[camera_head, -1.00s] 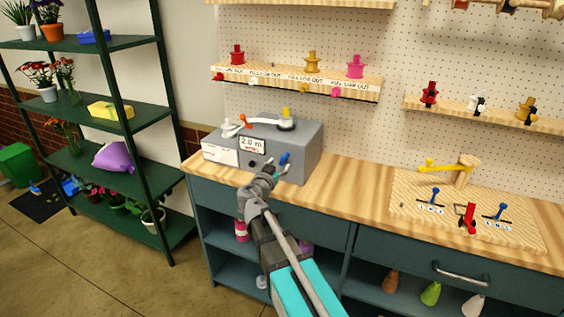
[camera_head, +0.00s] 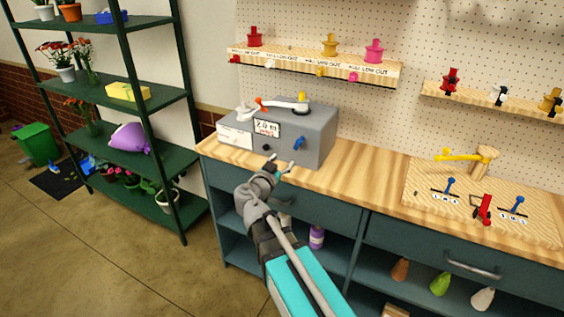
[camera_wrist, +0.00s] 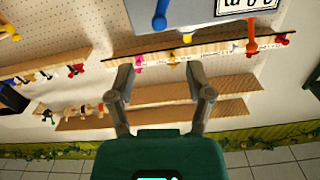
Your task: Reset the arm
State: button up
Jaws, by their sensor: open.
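My gripper (camera_head: 281,163) is open and empty in front of the worktop's front edge, just below and in front of the grey machine (camera_head: 312,135). The machine has a small display (camera_head: 267,128), a blue lever (camera_head: 299,143) on its front and a white arm with a yellow knob on top. In the wrist view my two fingers (camera_wrist: 160,72) stand apart with nothing between them. The blue lever (camera_wrist: 160,16) shows there at the top, beyond the fingertips and apart from them.
The wooden worktop (camera_head: 365,172) is clear right of the machine. A wooden board (camera_head: 425,203) with small levers lies farther right. Wall shelves (camera_head: 385,74) hold coloured spools. A green rack (camera_head: 165,98) with plants stands left. Floor between rack and bench is free.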

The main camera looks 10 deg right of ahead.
jog(key=s+d+f+n+g+y+p, duration=0.2)
jog(key=s+d+f+g+p, duration=0.1)
jog(key=s+d+f+g, duration=0.55)
jog(key=s+a+f+n+g+y+p, duration=0.3)
jog(key=s+n+g+y, duration=0.3)
jog(key=s+y, duration=0.2)
jog(key=shift+s+f+n+y, duration=0.3)
jog(key=shift+s+f+n, duration=0.1)
jog(key=shift+s+f, duration=0.3)
jog(key=shift+a+r, duration=0.1)
dwell(1.3)
